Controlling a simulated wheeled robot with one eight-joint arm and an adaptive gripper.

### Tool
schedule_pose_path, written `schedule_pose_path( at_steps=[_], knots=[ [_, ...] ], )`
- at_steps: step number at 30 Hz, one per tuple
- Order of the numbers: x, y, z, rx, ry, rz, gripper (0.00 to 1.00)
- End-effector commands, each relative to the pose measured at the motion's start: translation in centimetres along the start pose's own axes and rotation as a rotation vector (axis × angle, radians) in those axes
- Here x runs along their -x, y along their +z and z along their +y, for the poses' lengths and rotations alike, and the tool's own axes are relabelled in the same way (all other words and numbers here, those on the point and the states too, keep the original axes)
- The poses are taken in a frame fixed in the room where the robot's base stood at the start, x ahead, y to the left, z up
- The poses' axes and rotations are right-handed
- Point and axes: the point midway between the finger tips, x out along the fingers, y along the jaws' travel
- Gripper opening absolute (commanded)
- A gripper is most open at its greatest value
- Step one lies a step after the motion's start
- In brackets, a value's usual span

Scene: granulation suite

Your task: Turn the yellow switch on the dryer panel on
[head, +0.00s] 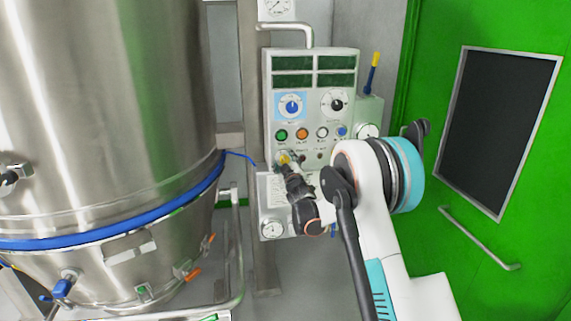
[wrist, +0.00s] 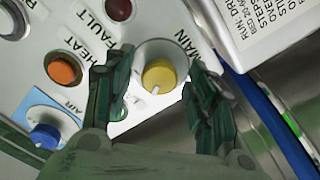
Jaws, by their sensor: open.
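The yellow switch (wrist: 160,76) is a round knob in a pale collar beside the word MAIN in the wrist view. Its white mark points down and slightly left in that view. In the head view the yellow switch (head: 283,158) sits at the lower left of the dryer panel (head: 314,110), partly hidden by my gripper (head: 286,168). In the wrist view my gripper (wrist: 158,62) is open, one finger on each side of the knob. Gaps show between the fingers and the knob; I cannot tell whether either finger touches it.
An orange HEAT button (wrist: 63,70), a red FAULT lamp (wrist: 119,9) and a blue AIR knob (wrist: 46,136) lie near the fingers. A large steel vessel (head: 110,100) stands left of the panel. A green door (head: 500,170) is at the right.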

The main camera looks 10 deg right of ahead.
Motion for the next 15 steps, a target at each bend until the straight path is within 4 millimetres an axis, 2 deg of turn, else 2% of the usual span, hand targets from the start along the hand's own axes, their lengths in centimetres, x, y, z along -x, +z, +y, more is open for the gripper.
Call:
schedule_pose_path(
  at_steps=[2, 3, 8, 9, 15],
  knots=[
    [0.01, 0.0, 0.0, 0.0, 0.0, 0.0, 0.51],
    [0.02, 0.0, 0.0, 0.0, 0.0, 0.0, 0.47],
    [0.03, 0.01, 0.0, 0.0, 0.0, 0.0, 0.11],
    [0.03, 0.01, -0.01, 0.0, 0.0, 0.0, 0.07],
    [0.04, 0.02, -0.02, -0.004, 0.0, 0.0, 0.07]
  ],
)
